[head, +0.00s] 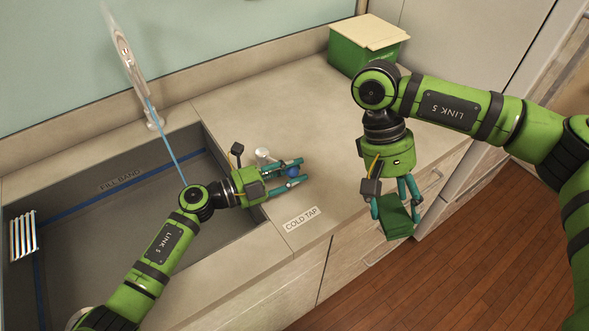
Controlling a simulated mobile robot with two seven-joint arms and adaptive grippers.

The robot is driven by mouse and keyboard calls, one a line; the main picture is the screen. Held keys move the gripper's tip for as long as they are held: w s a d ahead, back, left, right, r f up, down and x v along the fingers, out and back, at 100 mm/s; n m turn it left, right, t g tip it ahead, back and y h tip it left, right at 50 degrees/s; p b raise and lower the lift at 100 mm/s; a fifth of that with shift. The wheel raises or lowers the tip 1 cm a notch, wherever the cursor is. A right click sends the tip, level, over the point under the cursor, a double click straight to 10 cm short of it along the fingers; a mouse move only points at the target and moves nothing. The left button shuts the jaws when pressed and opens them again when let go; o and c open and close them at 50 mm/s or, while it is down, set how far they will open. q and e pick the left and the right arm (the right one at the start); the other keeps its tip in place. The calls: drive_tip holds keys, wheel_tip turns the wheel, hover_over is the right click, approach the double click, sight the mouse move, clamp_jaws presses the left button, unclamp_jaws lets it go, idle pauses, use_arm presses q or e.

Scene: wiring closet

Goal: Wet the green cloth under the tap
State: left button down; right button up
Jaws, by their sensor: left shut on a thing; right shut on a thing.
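The green cloth (394,219) is a dark green folded block. My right gripper (397,200) is shut on it and holds it in front of the counter's right part, away from the sink. My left gripper (291,175) is shut on a round blue knob (292,171) beside the "COLD TAP" label (301,219). The pale tap (125,55) rises behind the sink (110,195). A thin blue stream (165,135) slants down from it. The stream's lower end is hidden behind my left arm.
A small white round piece (262,155) stands on the counter near my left gripper. A green box with a cream lid (368,45) stands at the back. A white slatted rack (24,236) is at the sink's left. The counter (275,105) between is clear.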

use_arm(q)
drive_tip(key=shift+s+a+m+g, duration=0.2)
drive_tip(key=shift+m+g, duration=0.1)
drive_tip(key=shift+g, duration=0.1)
drive_tip(key=c, duration=0.9)
unclamp_jaws()
drive_tip(key=shift+c, duration=0.2)
drive_tip(key=v, duration=1.2)
drive_tip(key=shift+f, duration=0.1)
